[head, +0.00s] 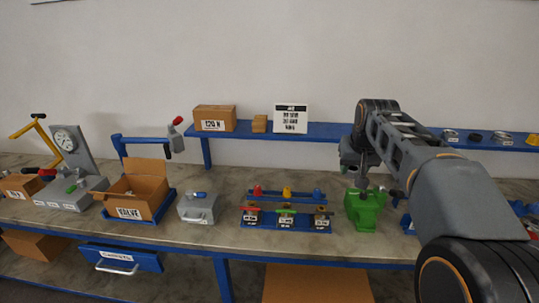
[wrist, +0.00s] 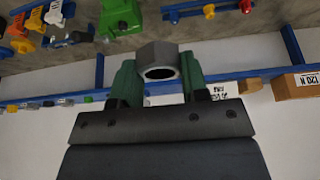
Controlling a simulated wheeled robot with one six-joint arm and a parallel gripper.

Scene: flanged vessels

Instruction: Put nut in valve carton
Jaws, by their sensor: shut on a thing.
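The nut (wrist: 155,52) is a grey hexagonal ring with a dark hole, seen in the wrist view. My gripper (wrist: 158,74) is shut on it, with one green finger on each side. In the head view my gripper (head: 354,168) hangs above the green vise, and the nut cannot be made out there. The valve carton (head: 128,212) is an open brown box with raised flaps and a "VALVE" label. It stands on a blue tray at the left of the bench, far to the left of my gripper. Its inside is mostly hidden.
Between gripper and carton stand a blue rack (head: 287,223) with coloured parts and a grey case (head: 198,208). The green vise (head: 366,210) is below my gripper. A blue shelf (head: 345,131) runs behind, bearing a box (head: 214,118) and a white sign (head: 291,118).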

